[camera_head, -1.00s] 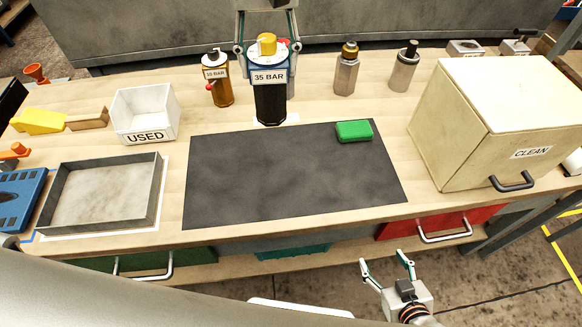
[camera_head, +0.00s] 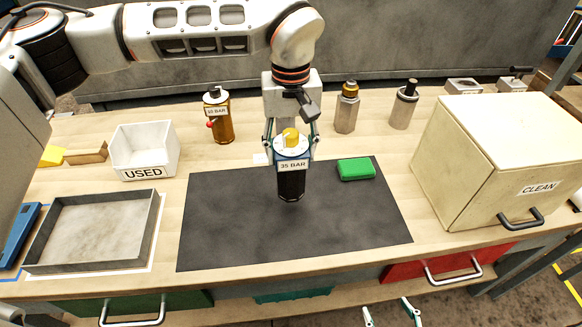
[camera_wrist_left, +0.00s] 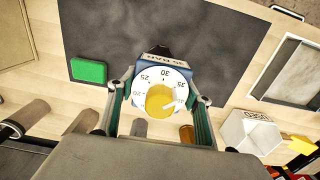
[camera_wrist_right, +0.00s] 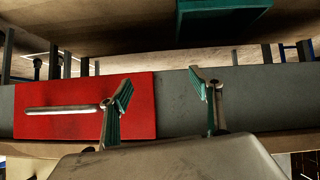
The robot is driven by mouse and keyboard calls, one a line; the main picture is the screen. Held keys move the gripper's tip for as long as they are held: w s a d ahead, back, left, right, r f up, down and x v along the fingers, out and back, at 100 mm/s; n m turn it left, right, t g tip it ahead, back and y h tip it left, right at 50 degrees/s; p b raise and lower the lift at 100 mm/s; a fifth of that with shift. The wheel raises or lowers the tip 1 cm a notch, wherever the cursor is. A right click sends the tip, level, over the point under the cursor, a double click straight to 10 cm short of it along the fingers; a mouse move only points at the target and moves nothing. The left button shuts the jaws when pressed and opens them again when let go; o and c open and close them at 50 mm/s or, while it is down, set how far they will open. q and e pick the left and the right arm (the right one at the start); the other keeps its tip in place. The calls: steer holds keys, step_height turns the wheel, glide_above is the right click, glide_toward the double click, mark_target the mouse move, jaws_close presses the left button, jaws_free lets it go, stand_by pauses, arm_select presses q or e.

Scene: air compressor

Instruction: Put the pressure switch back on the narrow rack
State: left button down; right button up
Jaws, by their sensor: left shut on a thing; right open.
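A unit labelled 35 BAR (camera_head: 292,165), with a blue head, a yellow knob on a white dial and a black lower body, is in my left gripper (camera_head: 291,148). I take it for the pressure switch. The gripper's fingers are shut on its head from both sides, and it is upright over the black mat (camera_head: 230,220). In the left wrist view the numbered dial (camera_wrist_left: 160,92) shows between the fingers. My right gripper (camera_wrist_right: 158,100) is open and empty, facing the bench front. I cannot identify the narrow rack in these views.
Behind the mat stand an amber 10 BAR bottle (camera_head: 220,118) and two metal cylinders (camera_head: 347,110). A green block (camera_head: 356,169) lies on the mat. Left are a USED bin (camera_head: 143,172) and a grey tray (camera_head: 140,235); right is a CLEAN box (camera_head: 470,170).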

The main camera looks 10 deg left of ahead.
arm_select(q)
steer(key=shift+f, duration=2.75)
steer(key=c, duration=1)
jaws_free()
